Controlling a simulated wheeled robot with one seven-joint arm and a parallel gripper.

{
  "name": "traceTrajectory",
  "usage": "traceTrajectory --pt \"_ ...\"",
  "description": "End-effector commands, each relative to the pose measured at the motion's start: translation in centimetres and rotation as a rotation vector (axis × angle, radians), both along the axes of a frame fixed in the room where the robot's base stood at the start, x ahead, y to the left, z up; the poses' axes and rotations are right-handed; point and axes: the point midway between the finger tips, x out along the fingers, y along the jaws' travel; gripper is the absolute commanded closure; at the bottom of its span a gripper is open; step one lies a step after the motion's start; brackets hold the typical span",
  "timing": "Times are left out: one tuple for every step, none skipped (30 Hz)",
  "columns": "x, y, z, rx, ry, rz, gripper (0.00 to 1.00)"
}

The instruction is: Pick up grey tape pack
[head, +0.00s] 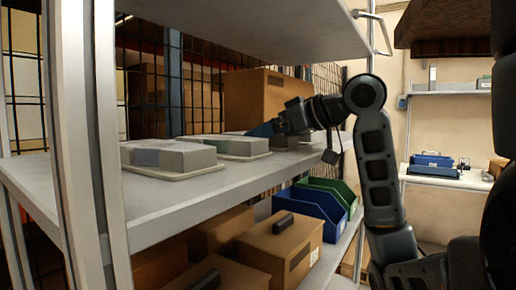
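Several flat grey packs rest in a row on the upper metal shelf (190,192), each on a thin pale base. The nearest grey tape pack (180,157) is at the left. A second grey pack (240,147) lies behind it, and part of a third (285,141) shows farther right under my gripper. My gripper (270,128) is above the farther packs, pointing left. A blue part shows at its end, just above the second pack. Its fingers are too small and partly hidden, so I cannot tell whether they are open or touch a pack.
A cardboard box (258,97) stands behind the packs near a black wire mesh. A shelf board (260,22) hangs above and a metal post (85,130) stands at left. Below are cardboard boxes (272,246), a blue bin (310,208) and a green bin (335,188).

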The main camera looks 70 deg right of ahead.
Motion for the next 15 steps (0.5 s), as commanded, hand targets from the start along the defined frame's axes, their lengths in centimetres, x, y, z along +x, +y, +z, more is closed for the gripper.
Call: traceTrajectory --pt "0.06 -0.01 0.01 0.0 0.0 0.0 0.0" --pt "0.06 -0.02 0.04 0.0 0.0 0.0 0.0" --pt "0.05 -0.01 0.07 0.0 0.0 0.0 0.0" --pt "0.05 0.0 0.07 0.0 0.0 0.0 0.0" --pt "0.04 0.0 0.07 0.0 0.0 0.0 0.0" --pt "0.03 0.0 0.06 0.0 0.0 0.0 0.01" --pt "0.03 -0.01 0.06 0.0 0.0 0.0 0.04" --pt "0.03 0.0 0.06 0.0 0.0 0.0 0.07" --pt "0.02 -0.01 0.07 0.0 0.0 0.0 0.11" --pt "0.02 -0.01 0.07 0.0 0.0 0.0 0.13" --pt "0.02 -0.01 0.07 0.0 0.0 0.0 0.16" --pt "0.0 0.0 0.06 0.0 0.0 0.0 0.2" --pt "0.0 0.0 0.06 0.0 0.0 0.0 0.23" --pt "0.0 0.0 0.06 0.0 0.0 0.0 0.26" --pt "0.0 0.0 0.06 0.0 0.0 0.0 0.3"
